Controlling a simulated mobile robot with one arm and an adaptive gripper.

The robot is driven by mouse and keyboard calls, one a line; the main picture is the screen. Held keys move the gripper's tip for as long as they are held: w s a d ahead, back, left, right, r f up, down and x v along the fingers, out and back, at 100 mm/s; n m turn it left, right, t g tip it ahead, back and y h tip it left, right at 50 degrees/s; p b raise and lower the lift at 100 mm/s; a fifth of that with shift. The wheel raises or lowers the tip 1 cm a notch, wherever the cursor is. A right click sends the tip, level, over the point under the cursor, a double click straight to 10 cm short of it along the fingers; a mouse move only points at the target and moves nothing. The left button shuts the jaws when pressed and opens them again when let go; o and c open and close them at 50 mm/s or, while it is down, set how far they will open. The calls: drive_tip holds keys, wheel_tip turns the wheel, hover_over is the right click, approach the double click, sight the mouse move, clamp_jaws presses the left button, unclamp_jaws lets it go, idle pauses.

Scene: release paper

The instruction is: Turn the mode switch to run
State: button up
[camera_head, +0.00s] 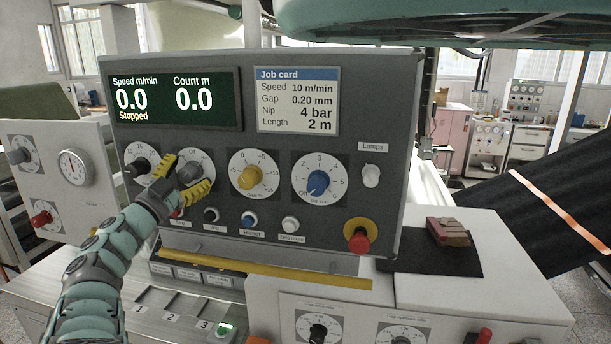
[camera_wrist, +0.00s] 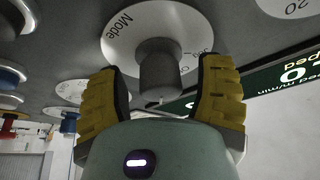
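The mode switch (camera_wrist: 158,66) is a dark grey knob on a round white dial (camera_wrist: 122,38) marked "Mode". In the wrist view it stands between my gripper's two yellow fingers, with a gap visible on both sides. My gripper (camera_wrist: 160,92) is open and holds nothing. In the head view my gripper (camera_head: 184,179) is at the panel, over the second dial (camera_head: 206,160) from the left, where "Off" shows; its fingers partly hide the knob. Which mark the knob points to is hard to tell. The display (camera_head: 175,100) reads speed 0.0, count 0.0, "Stopped".
A speed dial (camera_head: 141,162) is close on the left, a yellow knob (camera_head: 250,178) and a blue knob (camera_head: 318,183) to the right. Push buttons (camera_head: 249,219) lie below. A red emergency stop (camera_head: 358,242) is lower right. A yellow bar (camera_head: 265,269) runs under the panel.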

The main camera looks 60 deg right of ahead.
drive_tip(key=v, duration=1.2)
drive_tip(key=shift+a, duration=0.1)
idle(0.4)
